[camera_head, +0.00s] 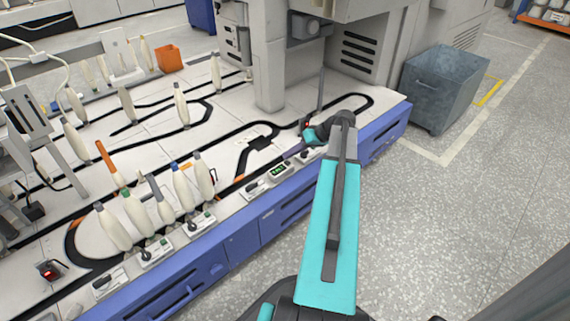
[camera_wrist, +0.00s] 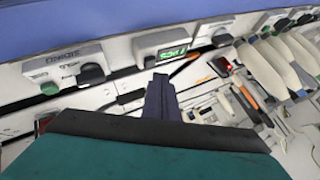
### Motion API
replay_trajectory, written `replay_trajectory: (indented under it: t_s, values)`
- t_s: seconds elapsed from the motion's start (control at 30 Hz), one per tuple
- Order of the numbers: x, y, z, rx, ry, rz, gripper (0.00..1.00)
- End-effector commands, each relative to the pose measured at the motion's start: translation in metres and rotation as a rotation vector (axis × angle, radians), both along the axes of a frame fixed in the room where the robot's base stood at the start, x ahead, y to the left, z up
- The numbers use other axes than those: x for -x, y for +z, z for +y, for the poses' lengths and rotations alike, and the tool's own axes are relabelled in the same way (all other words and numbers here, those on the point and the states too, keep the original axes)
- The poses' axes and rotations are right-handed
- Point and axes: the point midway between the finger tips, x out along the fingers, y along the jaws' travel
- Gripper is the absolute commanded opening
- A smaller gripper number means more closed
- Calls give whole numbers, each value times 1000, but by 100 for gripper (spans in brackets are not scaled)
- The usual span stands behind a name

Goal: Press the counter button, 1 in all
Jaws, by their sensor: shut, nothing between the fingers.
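The counter (camera_head: 279,170) is a small pale box with a green lit display, on the front edge of the white table. It also shows at the upper middle of the wrist view (camera_wrist: 168,40), with its green display turned over. A small dark part, perhaps its button (camera_wrist: 149,62), shows on its lower left there. My gripper (camera_head: 290,154) is shut and empty, reaching left beside the counter. In the wrist view its dark fingers (camera_wrist: 161,80) end just below the counter in the picture. I cannot tell whether they touch it.
A pale box (camera_wrist: 65,68) with green and black knobs stands beside the counter. Several white bobbins (camera_head: 182,185) stand along the table to the left. A grey bin (camera_head: 440,90) stands on the floor at right. The blue table front (camera_head: 245,245) drops to open floor.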

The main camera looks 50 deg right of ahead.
Motion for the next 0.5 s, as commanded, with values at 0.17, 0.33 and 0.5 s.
replay_trajectory:
  t_s: [0.17, 0.33, 0.5]
  values:
    - [0, -4, 0, -1, -1, 0, 0]
    - [1, -8, 0, -1, -1, 0, 0]
    - [1, -8, 0, -1, -1, 0, 0]
